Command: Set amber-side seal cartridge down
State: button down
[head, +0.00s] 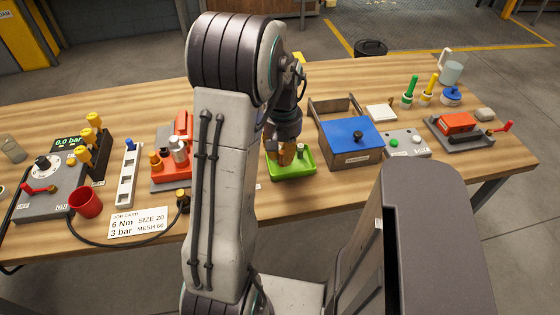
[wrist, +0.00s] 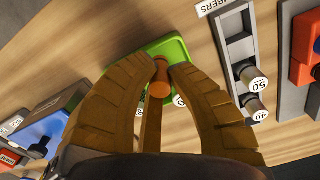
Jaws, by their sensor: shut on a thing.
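My gripper (head: 286,152) points down over the green tray (head: 292,173), right of my arm's upright link. In the wrist view its brown fingers (wrist: 163,76) are closed around a small orange-brown cylinder (wrist: 159,82), apparently the seal cartridge. The cylinder overlaps the green tray (wrist: 173,47) there; I cannot tell whether it touches the tray. A small white-capped piece (head: 300,149) shows at the tray beside the fingers. The fingers hide much of the held piece in the head view.
A grey box with a blue lid (head: 350,133) stands close right of the tray. In the wrist view, a grey rack (wrist: 235,45) holds white-capped cylinders marked 50 and 40. A red-and-grey fixture (head: 171,178) stands left of my arm. Bare wood lies before the tray.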

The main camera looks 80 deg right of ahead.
aim_at(280, 164)
jog(key=shift+w+d+f, duration=0.4)
jog(key=shift+d+f, duration=0.05)
jog(key=shift+d, duration=0.1)
jog(key=shift+f, duration=2)
jog(key=shift+f, duration=0.1)
jog(key=shift+f, duration=0.15)
jog(key=c, duration=1.2)
grip_release()
jog(key=shift+c, duration=0.2)
